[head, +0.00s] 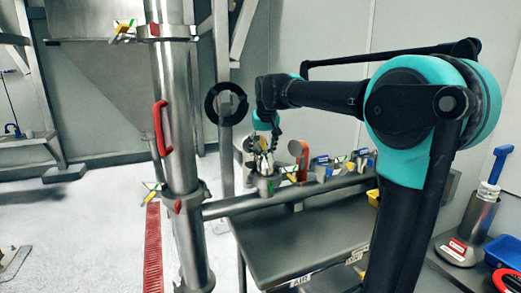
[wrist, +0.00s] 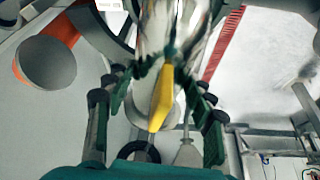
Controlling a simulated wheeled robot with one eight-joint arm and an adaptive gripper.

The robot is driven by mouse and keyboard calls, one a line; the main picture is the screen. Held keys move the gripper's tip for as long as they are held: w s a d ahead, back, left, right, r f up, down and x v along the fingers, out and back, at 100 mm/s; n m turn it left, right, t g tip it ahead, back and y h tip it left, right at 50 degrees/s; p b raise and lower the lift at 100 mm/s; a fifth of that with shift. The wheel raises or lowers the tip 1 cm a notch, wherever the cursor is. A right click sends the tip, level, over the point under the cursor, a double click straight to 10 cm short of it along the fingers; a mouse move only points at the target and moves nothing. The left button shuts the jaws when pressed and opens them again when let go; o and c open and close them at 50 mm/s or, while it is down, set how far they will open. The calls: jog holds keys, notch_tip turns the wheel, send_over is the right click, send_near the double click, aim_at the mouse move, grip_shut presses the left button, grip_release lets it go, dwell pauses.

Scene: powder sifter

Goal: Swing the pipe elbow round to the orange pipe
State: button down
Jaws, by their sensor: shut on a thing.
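My gripper (head: 262,163) is low over the bench, beside the standing steel column. In the wrist view its fingers (wrist: 163,92) lie on either side of a yellow lever and a shiny steel tube (wrist: 165,28), which I take for the pipe elbow. My gripper is shut on it; the exact contact is partly hidden by the lever (wrist: 163,100). The orange pipe (head: 299,150) stands just right of my gripper, with a round grey end face. It also shows at the upper left in the wrist view (wrist: 62,30), apart from the fingers.
A tall steel column (head: 178,120) with red handles stands left. A horizontal steel pipe (head: 235,205) runs from it across the dark bench (head: 300,240). Several small clamps (head: 340,163) sit behind the pipe. A steel device with a blue handle (head: 470,220) stands at right.

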jog(key=shift+d+m, duration=0.15)
jog(key=shift+m, duration=0.15)
jog(key=shift+w+d+m+h, duration=0.1)
jog(key=shift+d+m+h, duration=0.3)
jog(key=shift+m, duration=0.3)
jog(key=shift+d+m+h, duration=0.3)
jog(key=shift+d+m, duration=0.15)
jog(key=shift+m, duration=0.45)
jog(key=shift+d+m+h, duration=0.4)
jog(key=shift+d+m, duration=0.05)
jog(key=shift+m, duration=0.45)
jog(key=shift+s+d+m+h, duration=0.25)
jog(key=shift+d+m+h, duration=0.15)
jog(key=shift+m, duration=0.5)
